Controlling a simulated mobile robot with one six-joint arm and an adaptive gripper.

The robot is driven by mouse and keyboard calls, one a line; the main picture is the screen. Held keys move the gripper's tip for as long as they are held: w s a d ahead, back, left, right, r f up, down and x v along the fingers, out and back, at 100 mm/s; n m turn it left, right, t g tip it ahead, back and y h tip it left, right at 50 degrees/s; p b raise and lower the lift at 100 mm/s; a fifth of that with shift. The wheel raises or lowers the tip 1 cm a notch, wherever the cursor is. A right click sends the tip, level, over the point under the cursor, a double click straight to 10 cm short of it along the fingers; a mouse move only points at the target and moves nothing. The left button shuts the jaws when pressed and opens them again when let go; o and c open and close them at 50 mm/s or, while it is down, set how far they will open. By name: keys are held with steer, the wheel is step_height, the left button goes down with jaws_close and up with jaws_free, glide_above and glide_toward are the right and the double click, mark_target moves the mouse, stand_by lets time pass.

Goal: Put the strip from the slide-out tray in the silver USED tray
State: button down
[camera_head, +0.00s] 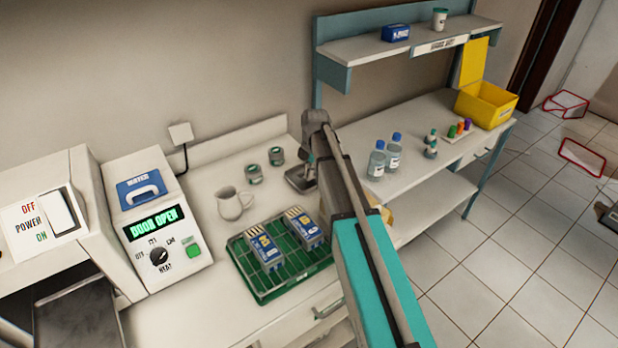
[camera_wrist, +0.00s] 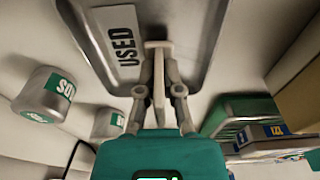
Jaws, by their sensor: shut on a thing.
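My gripper (camera_wrist: 159,98) is shut on a pale, narrow strip (camera_wrist: 158,62) with a wider end, seen in the wrist view. The silver USED tray (camera_wrist: 200,35) lies beyond the fingertips, and the strip shows against its floor. I cannot tell whether the strip touches the tray. In the head view the USED tray (camera_head: 296,184) is partly hidden by my arm, and my gripper (camera_head: 309,166) is over it; the strip is too small to make out there. The slide-out tray (camera_head: 80,318) is at the lower left, with no strip visible on it.
A green rack (camera_head: 262,291) with blue boxes stands in front of the USED tray. Bottles (camera_head: 377,160) stand on the right bench. The machine's display (camera_head: 155,224) reads DOOR OPEN.

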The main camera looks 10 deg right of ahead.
steer(key=shift+f, duration=0.45)
steer(key=shift+f+b, duration=0.1)
steer(key=shift+b, duration=0.2)
steer(key=c, duration=0.8)
jaws_free()
steer(key=r+p, duration=0.4)
steer(key=d+r+p, duration=0.1)
steer(key=r+p, duration=0.7)
steer(key=shift+w+d+r, duration=0.1)
steer(key=shift+w+d, duration=0.1)
steer(key=shift+w, duration=0.1)
steer(key=shift+s, duration=0.1)
